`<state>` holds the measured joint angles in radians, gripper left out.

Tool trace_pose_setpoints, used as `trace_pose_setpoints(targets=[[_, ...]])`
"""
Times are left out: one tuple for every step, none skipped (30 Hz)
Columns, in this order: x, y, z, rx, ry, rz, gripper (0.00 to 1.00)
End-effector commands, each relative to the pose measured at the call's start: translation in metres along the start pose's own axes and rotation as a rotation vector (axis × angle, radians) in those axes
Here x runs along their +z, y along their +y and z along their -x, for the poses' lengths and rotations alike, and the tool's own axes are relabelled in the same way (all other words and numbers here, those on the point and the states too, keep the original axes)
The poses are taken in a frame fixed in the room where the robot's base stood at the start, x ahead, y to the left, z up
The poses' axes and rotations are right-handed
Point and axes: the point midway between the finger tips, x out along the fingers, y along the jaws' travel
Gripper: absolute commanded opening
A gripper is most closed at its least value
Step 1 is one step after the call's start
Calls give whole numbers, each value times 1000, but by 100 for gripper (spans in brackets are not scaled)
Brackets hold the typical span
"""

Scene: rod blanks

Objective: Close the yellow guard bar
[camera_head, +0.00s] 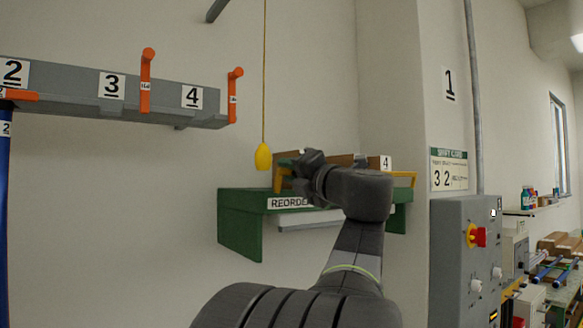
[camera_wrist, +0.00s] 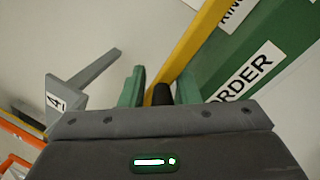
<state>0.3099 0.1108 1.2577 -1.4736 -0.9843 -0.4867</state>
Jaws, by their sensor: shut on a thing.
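The yellow guard bar (camera_head: 404,174) shows in the head view along the front of a green shelf (camera_head: 240,235), partly hidden behind my arm. More yellow shows just left of my gripper (camera_head: 304,168). In the wrist view the yellow bar (camera_wrist: 196,46) runs from the top down to between my fingertips (camera_wrist: 160,88). A dark grip (camera_wrist: 162,95) stands between the two greenish fingers, by the bar, and my gripper is shut on it. My wrist hides how far the bar is swung.
A yellow pull handle (camera_head: 263,157) hangs on a cord just left of and above my gripper. A grey numbered rail (camera_head: 150,101) with orange arms (camera_head: 146,70) is at upper left. A grey control cabinet (camera_head: 456,260) stands at right.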

Motion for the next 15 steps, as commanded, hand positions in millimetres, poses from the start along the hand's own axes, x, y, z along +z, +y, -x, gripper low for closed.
trace_pose_setpoints(targets=[[4, 3, -2, -21, 11, 0, 6], [4, 3, -3, -31, 17, -1, 6], [4, 2, -3, -45, 26, -3, 6], [4, 2, -4, -55, 33, -4, 6], [4, 2, -4, -64, 40, -5, 6], [4, 2, -5, -77, 49, -6, 6], [4, 2, -5, -86, 55, -7, 6], [4, 2, -6, -96, 62, -7, 6], [3, 2, -6, -108, 70, -8, 6], [3, 1, -7, -118, 76, -9, 6], [3, 1, -7, -128, 83, -10, 6], [3, 1, -8, -140, 91, -11, 6], [3, 1, -8, -150, 98, -12, 6], [3, 1, -8, -159, 104, -13, 6], [2, 0, -9, -170, 112, -14, 6]])
